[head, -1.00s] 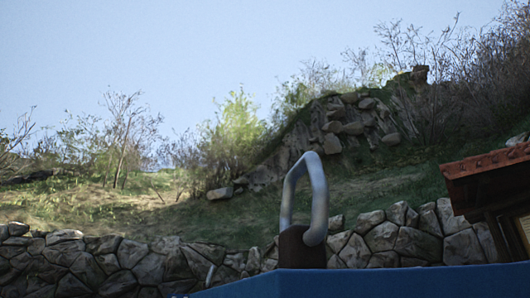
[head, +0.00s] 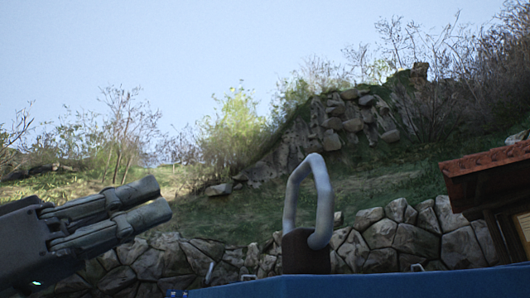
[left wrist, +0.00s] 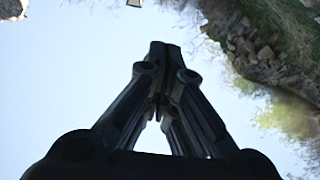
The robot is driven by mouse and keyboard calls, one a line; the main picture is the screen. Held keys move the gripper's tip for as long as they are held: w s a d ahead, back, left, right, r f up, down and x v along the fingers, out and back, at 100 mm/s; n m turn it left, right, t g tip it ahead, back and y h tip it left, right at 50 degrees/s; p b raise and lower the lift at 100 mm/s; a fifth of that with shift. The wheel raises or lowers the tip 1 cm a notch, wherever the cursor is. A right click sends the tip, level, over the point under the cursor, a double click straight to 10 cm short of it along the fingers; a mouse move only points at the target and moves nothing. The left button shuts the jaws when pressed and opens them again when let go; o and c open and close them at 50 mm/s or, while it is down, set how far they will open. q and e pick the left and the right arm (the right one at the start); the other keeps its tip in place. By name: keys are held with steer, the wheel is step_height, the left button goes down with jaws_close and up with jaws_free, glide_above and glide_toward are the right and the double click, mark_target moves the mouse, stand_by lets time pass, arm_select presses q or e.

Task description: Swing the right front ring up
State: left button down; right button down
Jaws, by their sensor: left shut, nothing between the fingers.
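A grey metal ring (head: 325,200) stands upright in a dark brown bracket (head: 305,253) on the blue surface (head: 380,284) at the lower middle of the head view. I cannot tell for sure whether it is the right front ring. My left gripper (head: 153,202) is at the left of the head view, shut and empty, its fingers pointing right toward the ring. A clear gap lies between the fingertips and the ring. In the left wrist view the fingers (left wrist: 160,60) are closed together, with no ring visible there. My right gripper is not in view.
Two small pale metal loops show low over the blue edge, one left (head: 210,272) and one right (head: 417,267). A stone wall (head: 440,235), a grassy slope and a tiled-roof structure (head: 490,180) stand behind. The air between gripper and ring is free.

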arm_select(q)
steer(key=s+d+m+g, duration=0.2)
steer(key=s, duration=0.3)
steer(key=d+f+p+x, duration=0.1)
steer(key=p+x, duration=0.5)
steer(key=x, duration=0.6)
steer(key=shift+d+f+h, duration=0.2)
steer(key=shift+d+h, duration=0.1)
steer(key=shift+w, duration=0.1)
steer(key=shift+w+d, duration=0.3)
steer(key=shift+d, duration=0.6)
steer(key=shift+a+r, duration=0.1)
steer(key=shift+a, duration=0.05)
